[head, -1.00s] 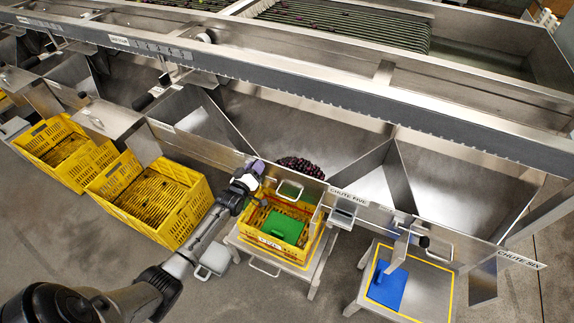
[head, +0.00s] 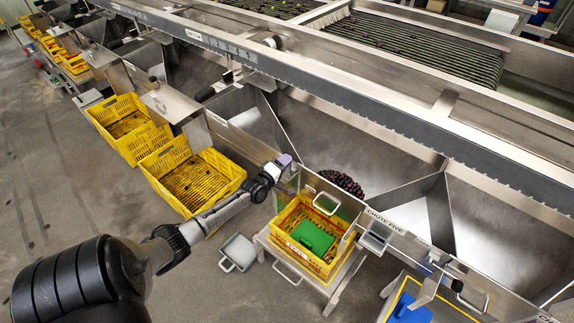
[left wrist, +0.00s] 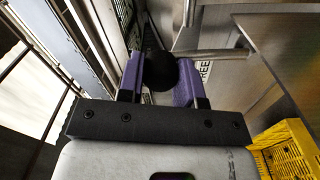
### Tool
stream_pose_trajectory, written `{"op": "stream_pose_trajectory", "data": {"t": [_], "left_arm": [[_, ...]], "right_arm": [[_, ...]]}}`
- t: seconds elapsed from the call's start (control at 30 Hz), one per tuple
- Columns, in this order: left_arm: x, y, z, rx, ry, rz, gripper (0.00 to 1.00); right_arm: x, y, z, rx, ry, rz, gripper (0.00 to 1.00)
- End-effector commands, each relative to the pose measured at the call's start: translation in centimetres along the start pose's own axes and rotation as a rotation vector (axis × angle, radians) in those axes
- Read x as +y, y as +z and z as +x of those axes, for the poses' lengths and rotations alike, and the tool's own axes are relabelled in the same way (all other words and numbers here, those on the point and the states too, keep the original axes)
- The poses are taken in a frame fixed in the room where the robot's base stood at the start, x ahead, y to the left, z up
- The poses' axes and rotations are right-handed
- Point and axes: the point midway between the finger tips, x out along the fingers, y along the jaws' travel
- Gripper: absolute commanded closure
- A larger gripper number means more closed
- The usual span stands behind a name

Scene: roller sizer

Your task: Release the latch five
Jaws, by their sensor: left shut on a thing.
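My left gripper (head: 285,163) is at the upper left corner of the chute five gate plate (head: 308,190). In the left wrist view its purple fingers are shut on a round black knob (left wrist: 158,72), with a metal rod beyond it. In the head view the gripper hides this knob. Dark red fruit (head: 342,183) is heaped in the chute behind the gate plate. The chute five sign (head: 385,221) is right of the gate. My right gripper is out of view.
A yellow crate (head: 347,262) with a green sheet (head: 312,236) stands on a metal stand below the gate. A grey scoop-like tray (head: 238,252) lies on the floor. Yellow crates (head: 205,180) line the left. Another stand with a blue sheet (head: 412,312) is at lower right.

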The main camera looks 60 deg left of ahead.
Motion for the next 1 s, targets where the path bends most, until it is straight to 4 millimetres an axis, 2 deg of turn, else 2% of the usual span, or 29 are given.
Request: {"op": "stream_pose_trajectory", "data": {"t": [0.53,0.57,0.8,1.0], "left_arm": [[-0.05,-0.22,-0.01,0.0,0.0,-0.025,1.0],[-0.06,-0.22,-0.01,0.001,0.0,-0.025,0.66],[-0.07,-0.2,-0.01,0.0,-0.001,-0.022,0.43],[-0.07,-0.19,-0.01,0.0,-0.001,-0.021,0.42]], "right_arm": [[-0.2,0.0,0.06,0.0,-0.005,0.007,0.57],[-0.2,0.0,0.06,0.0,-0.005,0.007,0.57],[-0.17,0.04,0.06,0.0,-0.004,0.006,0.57],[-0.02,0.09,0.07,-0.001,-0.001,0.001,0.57]]}}
